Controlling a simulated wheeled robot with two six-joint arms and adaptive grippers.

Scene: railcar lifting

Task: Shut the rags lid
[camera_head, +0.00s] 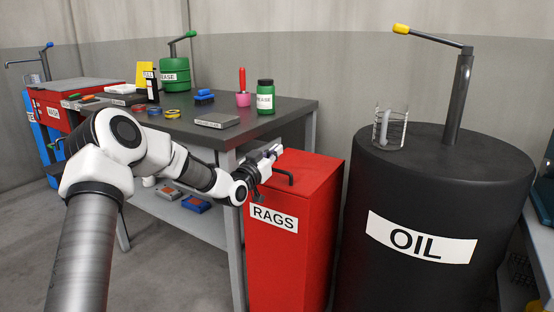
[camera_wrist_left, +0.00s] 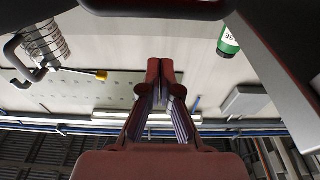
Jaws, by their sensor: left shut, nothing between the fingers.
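The red rags bin (camera_head: 285,245) stands between the workbench and the oil drum, with a white RAGS label on its front. Its red lid (camera_head: 315,172) lies flat on top and looks down, with a dark bar handle (camera_head: 284,176) near its front left. My left gripper (camera_head: 276,151) is over the back left part of the lid, its fingers shut and empty. I cannot tell whether it touches the lid. The shut fingers (camera_wrist_left: 160,68) also show in the left wrist view. My left wrist hides the lid's left side. My right gripper is not in view.
The black oil drum (camera_head: 420,190) stands close at the bin's right, with a glass jar (camera_head: 390,128) and a pump on top. The workbench (camera_head: 270,108) at left holds a green grease tin (camera_head: 265,97) and a grey box (camera_head: 217,121). Floor at lower left is clear.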

